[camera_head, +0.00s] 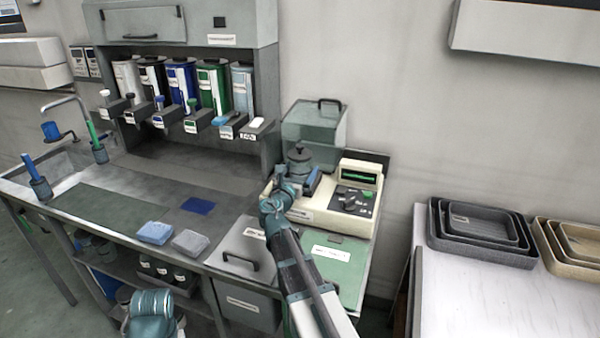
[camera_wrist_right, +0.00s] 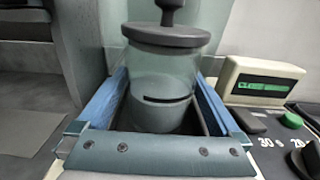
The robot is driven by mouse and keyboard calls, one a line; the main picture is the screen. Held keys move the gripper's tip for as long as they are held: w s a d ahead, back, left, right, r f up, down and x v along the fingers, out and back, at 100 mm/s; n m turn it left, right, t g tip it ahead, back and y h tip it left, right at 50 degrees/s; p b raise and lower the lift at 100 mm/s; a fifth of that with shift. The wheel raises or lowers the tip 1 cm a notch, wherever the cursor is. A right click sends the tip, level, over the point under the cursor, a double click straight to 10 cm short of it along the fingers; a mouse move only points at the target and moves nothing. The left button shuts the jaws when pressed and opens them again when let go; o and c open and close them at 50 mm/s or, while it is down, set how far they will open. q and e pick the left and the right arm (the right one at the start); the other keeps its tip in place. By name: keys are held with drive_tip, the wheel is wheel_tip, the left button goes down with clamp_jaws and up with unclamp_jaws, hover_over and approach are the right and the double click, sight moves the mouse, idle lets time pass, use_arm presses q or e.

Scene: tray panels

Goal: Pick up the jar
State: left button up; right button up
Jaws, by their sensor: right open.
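The jar (camera_wrist_right: 162,75) is clear glass with a grey lid and a dark knob on top. It stands upright on the cream machine (camera_head: 325,217), and its lid also shows in the head view (camera_head: 299,155). My right gripper (camera_wrist_right: 160,92) is open, with one blue finger on each side of the jar's lower body. Whether either finger touches the glass cannot be told. The jar's base is partly hidden behind the gripper's palm. In the head view my right gripper (camera_head: 301,181) is at the jar. My left gripper is not visible.
The machine's green-lit display (camera_wrist_right: 265,87) and knobs are close right of my right gripper. A transparent teal box (camera_head: 312,130) stands behind the jar. Dispensers (camera_head: 181,88) line the back left. Nested trays (camera_head: 481,230) sit on the right table, whose front is clear.

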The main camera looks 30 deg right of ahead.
clamp_jaws()
idle(0.4)
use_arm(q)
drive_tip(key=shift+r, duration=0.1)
use_arm(e)
drive_tip(key=shift+r, duration=0.1)
